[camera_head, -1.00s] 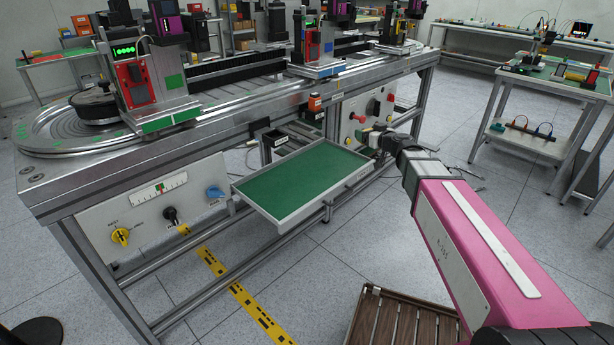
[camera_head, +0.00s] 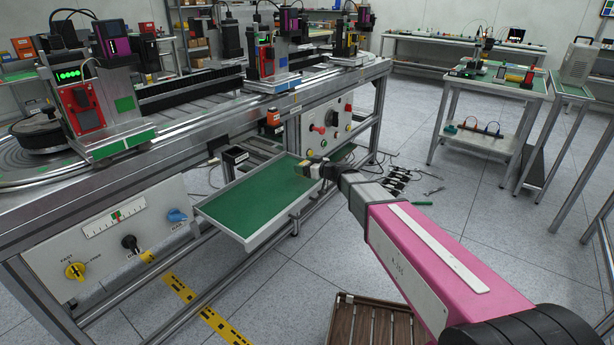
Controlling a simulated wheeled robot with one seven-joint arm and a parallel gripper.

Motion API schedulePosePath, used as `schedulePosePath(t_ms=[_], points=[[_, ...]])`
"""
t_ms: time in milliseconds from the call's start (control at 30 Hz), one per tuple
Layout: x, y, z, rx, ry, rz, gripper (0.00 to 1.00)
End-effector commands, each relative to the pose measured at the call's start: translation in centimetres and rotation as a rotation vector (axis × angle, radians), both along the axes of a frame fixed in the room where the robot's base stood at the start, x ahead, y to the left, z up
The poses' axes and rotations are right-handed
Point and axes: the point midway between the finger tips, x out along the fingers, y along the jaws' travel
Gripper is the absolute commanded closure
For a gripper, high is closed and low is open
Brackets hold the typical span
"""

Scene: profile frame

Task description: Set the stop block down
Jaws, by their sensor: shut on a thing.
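My gripper (camera_head: 308,169) is at the end of the pink and grey arm, above the right end of the green-floored tray (camera_head: 249,246) on the front of the workbench. It is shut on a small block, which I take to be the stop block (camera_head: 301,171). The block is tiny in this view and partly hidden by the fingers, so its exact shape is unclear. It appears just above the green floor, near the tray's right rim; I cannot tell whether it touches. The rest of the tray floor looks empty.
A black bracket (camera_head: 235,157) stands behind the tray, and an orange-and-black unit (camera_head: 272,122) sits on the bench edge. A knob panel (camera_head: 325,125) is behind my gripper. A slatted brown crate (camera_head: 370,322) is on the floor below my arm.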

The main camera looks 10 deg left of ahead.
Motion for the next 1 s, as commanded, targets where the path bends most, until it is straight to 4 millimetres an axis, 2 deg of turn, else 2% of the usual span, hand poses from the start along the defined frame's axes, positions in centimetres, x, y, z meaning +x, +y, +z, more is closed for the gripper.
schedulePosePath(t_ms=[33, 200, 367, 633, 967, 1000], points=[[1.1, -0.3, -0.6, 0.0, 0.001, -0.002, 0.55], [2.4, -0.9, -1.5, 0.0, 0.0, 0.0, 0.55], [2.5, -1.0, -2.2, 0.0, 0.001, 0.0, 0.55], [2.5, -1.0, -5.5, 0.0, 0.001, 0.0, 0.55], [2.4, -1.0, -5.7, 0.0, 0.0, 0.0, 0.55], [2.4, -1.0, -5.8, 0.0, 0.0, 0.0, 0.22]])
